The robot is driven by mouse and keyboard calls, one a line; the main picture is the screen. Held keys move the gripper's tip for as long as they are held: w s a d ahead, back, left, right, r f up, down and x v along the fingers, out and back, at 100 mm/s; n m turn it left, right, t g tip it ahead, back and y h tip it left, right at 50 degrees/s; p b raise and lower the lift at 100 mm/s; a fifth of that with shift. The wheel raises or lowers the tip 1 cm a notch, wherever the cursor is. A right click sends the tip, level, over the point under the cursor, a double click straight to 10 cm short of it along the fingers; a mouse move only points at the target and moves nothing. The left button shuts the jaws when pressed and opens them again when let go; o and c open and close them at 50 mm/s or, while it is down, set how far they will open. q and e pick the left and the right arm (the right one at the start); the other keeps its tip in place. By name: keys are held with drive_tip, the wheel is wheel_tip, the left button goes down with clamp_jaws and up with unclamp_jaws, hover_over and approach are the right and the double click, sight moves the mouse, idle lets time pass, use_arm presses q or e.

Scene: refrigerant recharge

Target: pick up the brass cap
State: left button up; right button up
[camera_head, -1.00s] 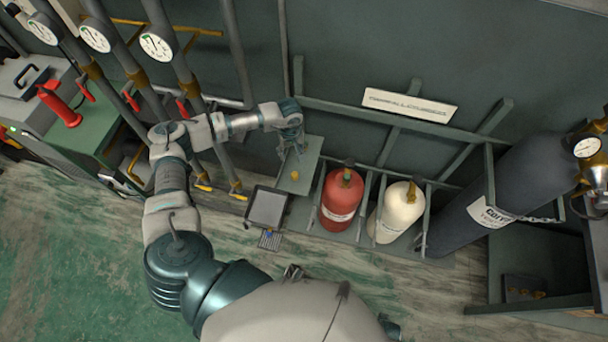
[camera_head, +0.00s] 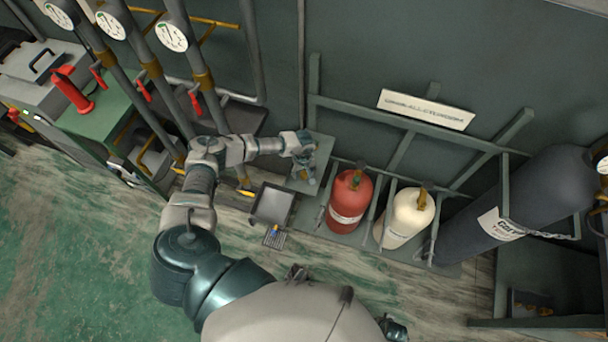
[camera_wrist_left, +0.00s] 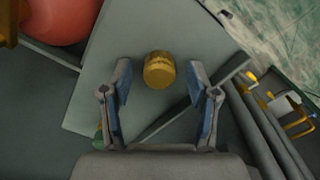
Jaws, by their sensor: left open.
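The brass cap (camera_wrist_left: 159,70) is a short golden cylinder on a flat grey-green shelf plate (camera_wrist_left: 200,40). In the left wrist view it sits centred between the two fingertips of my left gripper (camera_wrist_left: 159,82), with a gap on each side. My left gripper is open and empty, with blue inner pads. In the head view my left gripper (camera_head: 309,178) points down over the plate (camera_head: 324,153) beside the red cylinder, and I cannot make out the cap there.
A red cylinder (camera_head: 349,198) and a cream cylinder (camera_head: 408,218) stand in a rack right of the plate. A large dark cylinder (camera_head: 520,205) leans farther right. A shallow tray (camera_head: 272,207) lies left of the plate. Pipes with gauges (camera_head: 172,36) rise at the left.

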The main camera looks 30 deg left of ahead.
use_arm(q)
drive_tip(key=shift+a+f, duration=0.1)
drive_tip(key=shift+f, duration=0.05)
drive_tip(key=shift+c, duration=0.2)
drive_tip(key=shift+d, duration=0.25)
clamp_jaws()
drive_tip(key=shift+a+r, duration=0.1)
drive_tip(key=shift+r, duration=0.1)
